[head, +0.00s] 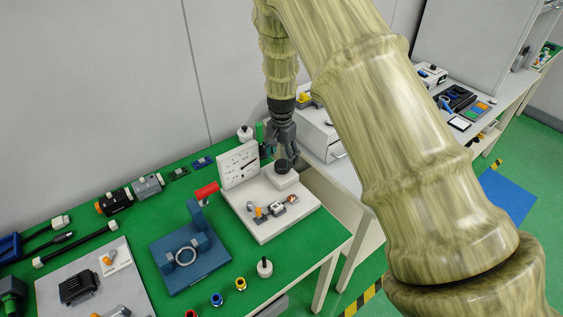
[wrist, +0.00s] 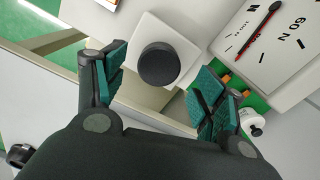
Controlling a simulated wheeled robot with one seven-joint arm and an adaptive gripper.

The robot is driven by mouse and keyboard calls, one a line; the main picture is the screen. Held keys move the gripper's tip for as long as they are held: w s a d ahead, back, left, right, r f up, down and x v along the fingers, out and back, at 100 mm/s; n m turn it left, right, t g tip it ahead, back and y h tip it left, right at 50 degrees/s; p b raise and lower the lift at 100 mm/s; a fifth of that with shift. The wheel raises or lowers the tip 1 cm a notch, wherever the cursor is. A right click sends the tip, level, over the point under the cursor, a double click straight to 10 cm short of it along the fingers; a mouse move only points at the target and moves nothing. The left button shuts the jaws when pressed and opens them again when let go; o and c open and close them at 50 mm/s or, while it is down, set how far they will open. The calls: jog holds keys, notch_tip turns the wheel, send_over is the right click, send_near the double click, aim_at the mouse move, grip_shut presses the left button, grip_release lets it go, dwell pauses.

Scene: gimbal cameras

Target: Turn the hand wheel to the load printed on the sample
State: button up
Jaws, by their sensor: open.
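The tester is a pale base (head: 265,226) with an upright dial plate (head: 239,164). A round black knob (head: 283,167), apparently the hand wheel, sits on a white block at its back right. The knob (wrist: 158,65) shows from above in the wrist view. My gripper (head: 286,152) points down just above the knob, open, with teal-padded fingers on either side of it in the wrist view (wrist: 160,88); contact cannot be told.
A blue fixture (head: 190,262) with a red-handled lever stands left of the tester. A grey box (head: 320,138) stands close behind my gripper at the right. The green mat's right front corner is clear.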

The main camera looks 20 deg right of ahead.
aim_at(282, 164)
notch_tip(282, 164, up, 9)
jog(key=shift+f, duration=0.2)
dwell(0.8)
